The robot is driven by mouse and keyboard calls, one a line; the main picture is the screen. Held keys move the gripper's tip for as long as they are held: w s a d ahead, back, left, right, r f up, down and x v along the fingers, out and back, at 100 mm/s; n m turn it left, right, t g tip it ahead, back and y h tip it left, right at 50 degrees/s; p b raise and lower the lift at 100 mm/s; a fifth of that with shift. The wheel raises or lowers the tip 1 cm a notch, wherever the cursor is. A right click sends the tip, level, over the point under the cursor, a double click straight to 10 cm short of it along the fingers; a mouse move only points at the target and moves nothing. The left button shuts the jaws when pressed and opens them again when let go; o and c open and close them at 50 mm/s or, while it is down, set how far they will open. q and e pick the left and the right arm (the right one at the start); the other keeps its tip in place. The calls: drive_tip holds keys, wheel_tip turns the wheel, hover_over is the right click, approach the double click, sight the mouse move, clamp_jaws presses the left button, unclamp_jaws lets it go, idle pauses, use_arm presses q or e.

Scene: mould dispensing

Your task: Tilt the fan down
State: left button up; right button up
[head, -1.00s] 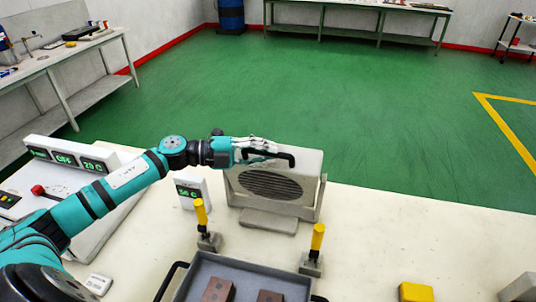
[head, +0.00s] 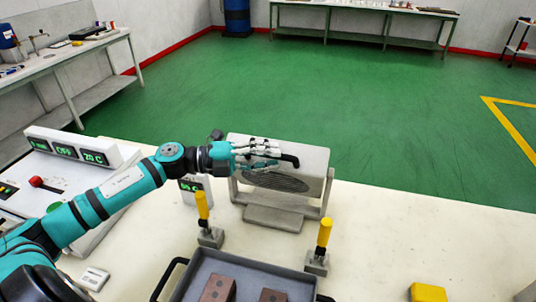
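The fan (head: 310,164) is a grey box with a dark round-slotted grille (head: 275,181), held between the arms of a grey stand (head: 275,217) on the table. Its front face leans downward, and much of its top shows. A black handle (head: 290,158) runs across the upper front. My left gripper (head: 268,153) is at this handle, its fingers lying over the front of the fan. The fingers cover part of the handle, so I cannot tell whether they are closed on it. My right gripper is out of view.
A white display box (head: 190,188) stands left of the fan. Two yellow-handled clamps (head: 202,206) (head: 324,233) and a grey tray (head: 245,268) with brown blocks are in front. A control panel (head: 66,147) is at left. The table right of the fan is clear.

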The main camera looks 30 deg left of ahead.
use_arm(q)
drive_tip(key=shift+o, duration=0.9)
drive_tip(key=shift+r, duration=0.1)
drive_tip(key=v, duration=1.2)
